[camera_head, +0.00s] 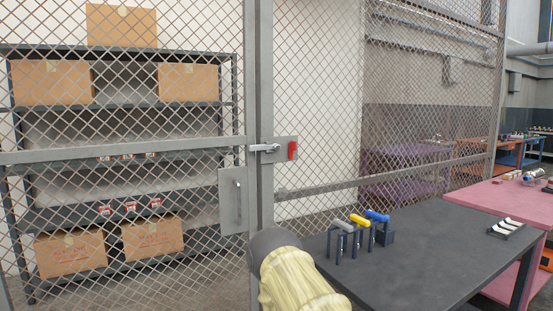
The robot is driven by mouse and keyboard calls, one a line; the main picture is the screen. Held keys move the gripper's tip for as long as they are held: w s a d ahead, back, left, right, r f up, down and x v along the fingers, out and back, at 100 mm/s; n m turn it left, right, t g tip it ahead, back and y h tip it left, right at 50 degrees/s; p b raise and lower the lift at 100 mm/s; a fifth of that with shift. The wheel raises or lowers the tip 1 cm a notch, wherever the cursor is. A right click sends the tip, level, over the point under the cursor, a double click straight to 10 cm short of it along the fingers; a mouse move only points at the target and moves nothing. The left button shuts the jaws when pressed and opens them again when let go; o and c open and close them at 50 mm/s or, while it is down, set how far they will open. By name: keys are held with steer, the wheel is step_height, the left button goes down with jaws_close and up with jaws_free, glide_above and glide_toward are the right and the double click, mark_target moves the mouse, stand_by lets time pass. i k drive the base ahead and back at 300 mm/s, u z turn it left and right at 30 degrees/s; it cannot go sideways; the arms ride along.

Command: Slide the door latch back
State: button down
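The door latch (265,147) is a light grey bar lying level across the gap between the mesh door and the fixed post. A red piece (292,150) stands at its right end on a grey plate. The mesh door (130,154) is on the left, with a grey handle plate (234,200) below the latch. The door looks closed. My pale yellow arm shows at the bottom middle, below and right of the latch and apart from it. My gripper cannot be made out in this view.
A dark table (430,245) stands at the right, close to my arm, with a rack of grey, yellow and blue handled tools (360,225) near its left edge. Behind the mesh, shelves (120,105) hold cardboard boxes (150,238). A pink table (480,190) is farther right.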

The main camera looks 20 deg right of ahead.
mark_target(276, 147)
steer(key=u, duration=0.3)
steer(key=i, duration=1)
steer(key=z, duration=0.3)
